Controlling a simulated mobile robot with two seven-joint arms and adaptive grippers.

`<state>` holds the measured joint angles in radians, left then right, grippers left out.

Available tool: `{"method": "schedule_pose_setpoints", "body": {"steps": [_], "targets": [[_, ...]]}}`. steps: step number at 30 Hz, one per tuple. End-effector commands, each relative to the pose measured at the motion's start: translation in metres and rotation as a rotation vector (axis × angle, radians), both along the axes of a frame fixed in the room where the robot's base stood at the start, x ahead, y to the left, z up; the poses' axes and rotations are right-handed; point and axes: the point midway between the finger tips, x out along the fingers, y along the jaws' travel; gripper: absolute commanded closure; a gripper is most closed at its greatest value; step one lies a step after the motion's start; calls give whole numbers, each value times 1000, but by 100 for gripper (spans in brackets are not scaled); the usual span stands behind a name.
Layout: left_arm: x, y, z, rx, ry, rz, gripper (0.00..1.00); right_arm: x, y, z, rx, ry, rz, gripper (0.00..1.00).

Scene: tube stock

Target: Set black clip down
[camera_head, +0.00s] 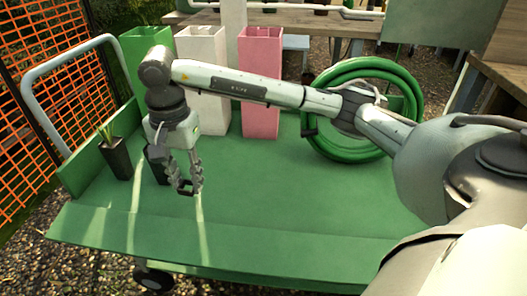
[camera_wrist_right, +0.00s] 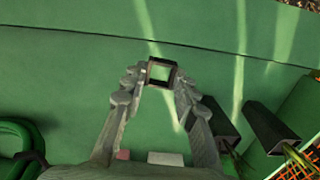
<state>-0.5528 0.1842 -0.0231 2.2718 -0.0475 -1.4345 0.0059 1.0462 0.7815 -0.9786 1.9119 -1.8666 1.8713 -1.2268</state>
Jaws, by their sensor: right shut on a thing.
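My right gripper (camera_head: 187,183) is over the green cart bed, left of its middle. Its fingers are shut on a black clip (camera_wrist_right: 150,68), a small square frame with an open middle, at the fingertips (camera_wrist_right: 160,76) in the right wrist view. In the head view the clip is small and dark between the fingertips, hard to make out. I cannot tell whether it touches the bed. My left gripper is not in view.
The green cart bed (camera_head: 270,215) is bare in front and to the right. Two dark pots (camera_head: 117,164) stand left of and behind my gripper. Tall green, white and pink (camera_head: 261,90) containers and a coiled green hose (camera_head: 330,148) stand at the back.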

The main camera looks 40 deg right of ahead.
Motion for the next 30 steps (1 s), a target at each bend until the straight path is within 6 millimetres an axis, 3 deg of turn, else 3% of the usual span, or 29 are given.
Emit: {"method": "schedule_pose_setpoints", "body": {"steps": [6, 12, 17, 30], "targets": [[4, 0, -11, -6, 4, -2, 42, 5, -7, 12, 5, 6, -655, 81], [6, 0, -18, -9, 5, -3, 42, 8, -12, 16, 4, 9, -1009, 81], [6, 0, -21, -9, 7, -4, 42, 8, -22, 12, 2, 12, -1103, 81], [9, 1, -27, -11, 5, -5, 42, 7, -114, -42, 0, 11, -1107, 81]]}}
